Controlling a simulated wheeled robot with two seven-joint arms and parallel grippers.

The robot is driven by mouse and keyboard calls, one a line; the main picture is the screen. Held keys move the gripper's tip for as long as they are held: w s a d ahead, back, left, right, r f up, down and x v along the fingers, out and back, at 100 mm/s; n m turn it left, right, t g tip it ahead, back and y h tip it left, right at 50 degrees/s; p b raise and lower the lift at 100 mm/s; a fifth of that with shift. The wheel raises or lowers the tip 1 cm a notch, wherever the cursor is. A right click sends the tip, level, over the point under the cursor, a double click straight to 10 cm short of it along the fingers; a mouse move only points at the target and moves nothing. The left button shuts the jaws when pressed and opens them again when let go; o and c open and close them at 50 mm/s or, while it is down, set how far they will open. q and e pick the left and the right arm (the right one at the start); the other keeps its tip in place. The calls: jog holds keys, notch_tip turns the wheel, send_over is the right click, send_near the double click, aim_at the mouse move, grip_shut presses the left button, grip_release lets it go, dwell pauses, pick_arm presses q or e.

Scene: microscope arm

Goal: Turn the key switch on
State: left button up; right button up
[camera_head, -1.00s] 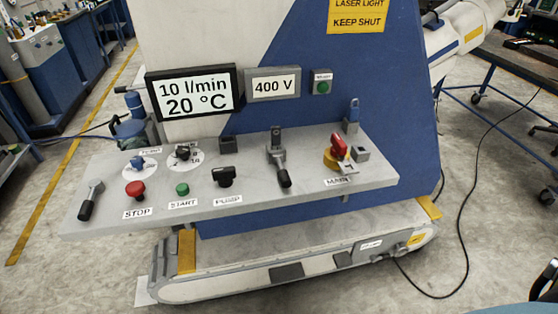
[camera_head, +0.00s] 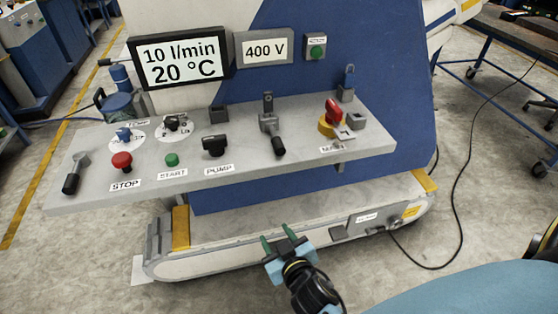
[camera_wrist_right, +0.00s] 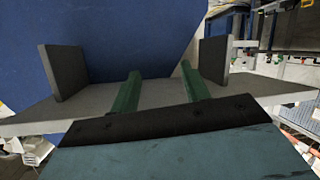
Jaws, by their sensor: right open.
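The control panel (camera_head: 105,190) is a grey shelf on the blue-and-white machine. A small dial with a dark knob on a white disc (camera_head: 175,124) sits at its back left, beside a blue TEMP knob (camera_head: 124,134). A blue-topped upright piece (camera_head: 348,75) stands on a grey block at the back right. I cannot tell for certain which of these is the key switch. My right gripper (camera_head: 278,241) is open and empty, in front of and below the panel, touching none of its controls. Its green fingers also show apart in the right wrist view (camera_wrist_right: 160,88). My left gripper is not in view.
The panel also carries a red STOP button (camera_head: 122,160), a green START button (camera_head: 172,159), a black PUMP handle (camera_head: 214,146), a lever (camera_head: 269,124) and a red-yellow MAIN switch (camera_head: 331,118). The machine's base (camera_head: 225,257) juts out below. A cable lies on the floor at right.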

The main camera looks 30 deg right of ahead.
aim_at(281, 154)
jog(key=d+r+m+t+h, duration=0.1)
jog(key=d+r+t+h, duration=0.3)
jog(key=r, duration=1.1)
jog(key=shift+g+y, duration=0.4)
jog(key=x, duration=1.4)
jog(key=shift+d+r, duration=0.1)
jog(key=shift+d, duration=0.15)
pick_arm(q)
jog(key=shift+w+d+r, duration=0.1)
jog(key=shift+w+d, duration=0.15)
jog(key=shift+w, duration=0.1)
pick_arm(e)
jog(key=shift+w, duration=0.1)
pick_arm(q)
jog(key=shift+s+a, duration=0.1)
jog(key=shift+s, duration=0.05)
pick_arm(e)
grip_shut()
